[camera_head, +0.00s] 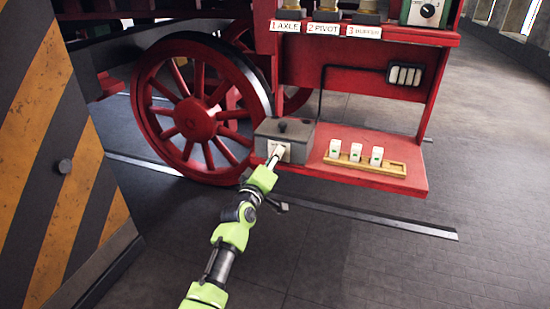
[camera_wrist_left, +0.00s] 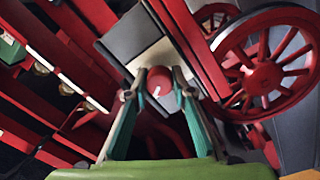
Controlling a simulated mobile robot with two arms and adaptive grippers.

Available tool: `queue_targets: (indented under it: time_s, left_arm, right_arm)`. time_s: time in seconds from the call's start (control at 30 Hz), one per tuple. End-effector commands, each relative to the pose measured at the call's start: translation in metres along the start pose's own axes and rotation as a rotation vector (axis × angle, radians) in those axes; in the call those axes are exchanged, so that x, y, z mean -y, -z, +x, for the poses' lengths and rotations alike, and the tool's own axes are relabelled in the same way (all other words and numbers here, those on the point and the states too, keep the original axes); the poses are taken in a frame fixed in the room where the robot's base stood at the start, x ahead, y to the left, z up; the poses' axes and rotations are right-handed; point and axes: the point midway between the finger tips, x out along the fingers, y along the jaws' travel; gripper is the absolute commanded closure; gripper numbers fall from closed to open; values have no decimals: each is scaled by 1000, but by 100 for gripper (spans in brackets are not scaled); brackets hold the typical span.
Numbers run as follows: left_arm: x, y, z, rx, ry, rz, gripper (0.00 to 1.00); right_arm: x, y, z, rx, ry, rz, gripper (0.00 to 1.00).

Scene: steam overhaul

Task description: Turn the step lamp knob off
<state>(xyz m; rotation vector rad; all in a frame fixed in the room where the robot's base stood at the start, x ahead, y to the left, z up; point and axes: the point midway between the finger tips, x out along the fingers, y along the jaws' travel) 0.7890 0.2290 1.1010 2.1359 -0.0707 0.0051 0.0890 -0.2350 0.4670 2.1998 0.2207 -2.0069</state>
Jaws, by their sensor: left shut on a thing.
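The step lamp knob (camera_wrist_left: 160,82) is a red round knob with a white pointer line, seen in the left wrist view on a pale plate of a grey box. The white line slants there toward the lower left. My left gripper (camera_head: 275,159) reaches the front of that grey box (camera_head: 297,131) on the red step. In the left wrist view its fingers (camera_wrist_left: 159,76) stand on both sides of the knob, shut on it. In the head view the gripper mostly hides the knob. My right gripper is not in view.
A wooden tray (camera_head: 396,168) with three white blocks lies on the red step (camera_head: 340,176), right of the box. A red spoked wheel (camera_head: 195,118) stands left. A striped panel (camera_head: 60,150) fills the left side. A dial (camera_head: 428,11) and labelled shelf (camera_head: 380,34) are above.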

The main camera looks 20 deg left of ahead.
Motion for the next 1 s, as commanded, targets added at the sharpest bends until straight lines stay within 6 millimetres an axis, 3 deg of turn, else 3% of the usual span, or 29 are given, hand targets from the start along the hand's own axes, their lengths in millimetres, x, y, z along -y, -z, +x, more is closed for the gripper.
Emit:
queue_targets:
  time_s: [0.3,0.77,0.8,0.87,1.0]
  left_arm:
    - [1,-1,0,-2,2,-99,99]
    - [1,-1,0,-3,2,-113,99]
    - [1,-1,0,-3,2,-112,75]
    - [1,-1,0,-3,2,-112,60]
    - [1,0,0,-3,2,-111,60]
  right_arm:
    - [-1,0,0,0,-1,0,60]
    - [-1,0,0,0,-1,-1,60]
    - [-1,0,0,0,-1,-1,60]
    - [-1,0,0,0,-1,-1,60]
    - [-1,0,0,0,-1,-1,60]
